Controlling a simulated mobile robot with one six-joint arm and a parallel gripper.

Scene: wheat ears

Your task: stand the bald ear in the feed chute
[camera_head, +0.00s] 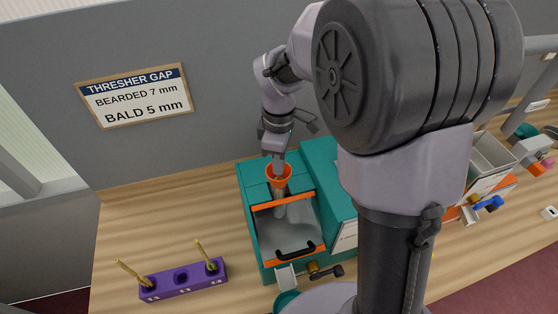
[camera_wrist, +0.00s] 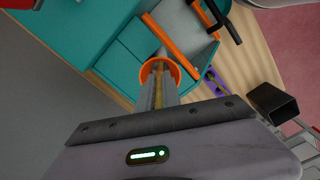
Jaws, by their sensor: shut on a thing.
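The feed chute is an orange funnel (camera_head: 289,184) on top of the teal thresher (camera_head: 252,218). Its orange rim (camera_wrist: 174,68) also shows in the wrist view. My gripper (camera_head: 279,160) is directly above the funnel, pointing down with its fingertips at the mouth. In the wrist view, it is shut on a thin yellow-brown ear (camera_wrist: 158,92), which lies between the fingers and points into the funnel. The fingers hide much of the ear, so I cannot tell whether it is bald or how deep it reaches.
A purple rack (camera_head: 184,286) at front left holds two upright ears; its middle hole is empty. A wall sign (camera_head: 135,96) reads bearded 7 mm, bald 5 mm. The thresher has a black handle (camera_head: 296,254) and a front knob (camera_head: 314,268). Clear table lies left of the thresher.

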